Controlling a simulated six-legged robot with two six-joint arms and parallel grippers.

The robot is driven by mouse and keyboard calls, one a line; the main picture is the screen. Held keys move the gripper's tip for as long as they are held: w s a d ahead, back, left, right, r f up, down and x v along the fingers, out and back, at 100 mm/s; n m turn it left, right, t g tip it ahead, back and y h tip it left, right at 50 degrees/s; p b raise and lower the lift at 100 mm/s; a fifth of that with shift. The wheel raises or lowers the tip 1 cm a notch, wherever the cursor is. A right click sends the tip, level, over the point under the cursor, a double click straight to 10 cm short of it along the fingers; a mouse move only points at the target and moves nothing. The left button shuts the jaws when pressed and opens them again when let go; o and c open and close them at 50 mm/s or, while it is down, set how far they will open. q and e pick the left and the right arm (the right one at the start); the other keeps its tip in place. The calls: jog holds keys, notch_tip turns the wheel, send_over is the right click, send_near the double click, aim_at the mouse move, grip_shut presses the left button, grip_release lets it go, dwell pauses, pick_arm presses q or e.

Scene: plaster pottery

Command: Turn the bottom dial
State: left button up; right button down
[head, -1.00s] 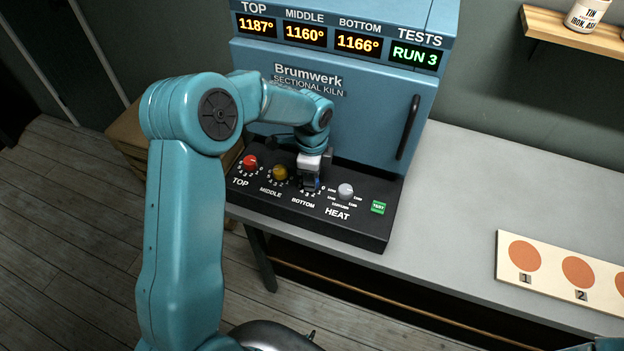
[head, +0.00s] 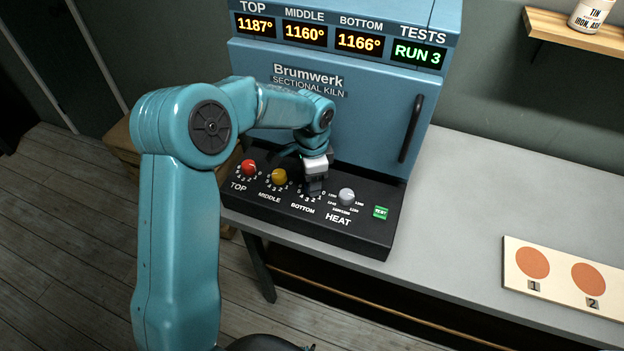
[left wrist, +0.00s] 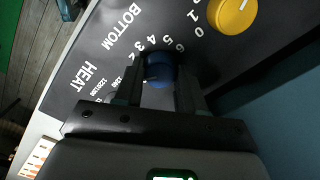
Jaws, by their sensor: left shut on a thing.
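The bottom dial (left wrist: 161,70) is a blue knob on the kiln's black control panel (head: 345,228). In the left wrist view it sits between my two jaw fingers, with the numbers of its scale around it. My left gripper (head: 314,186) is shut on it; the left wrist view also shows the gripper (left wrist: 160,88) from behind. In the head view the gripper hides the dial. My right gripper is not in view.
The red top dial (head: 249,167) and yellow middle dial (head: 279,177) are left of my gripper; the grey heat knob (head: 346,196) and green test button (head: 380,212) are right. The kiln door handle (head: 411,128) is behind. The grey bench (head: 470,210) is mostly clear.

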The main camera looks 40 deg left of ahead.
pick_arm(q)
jog(key=o, duration=1)
jog(key=shift+o, duration=0.2)
notch_tip(320, 180, up, 16)
jog(key=shift+r, duration=0.15)
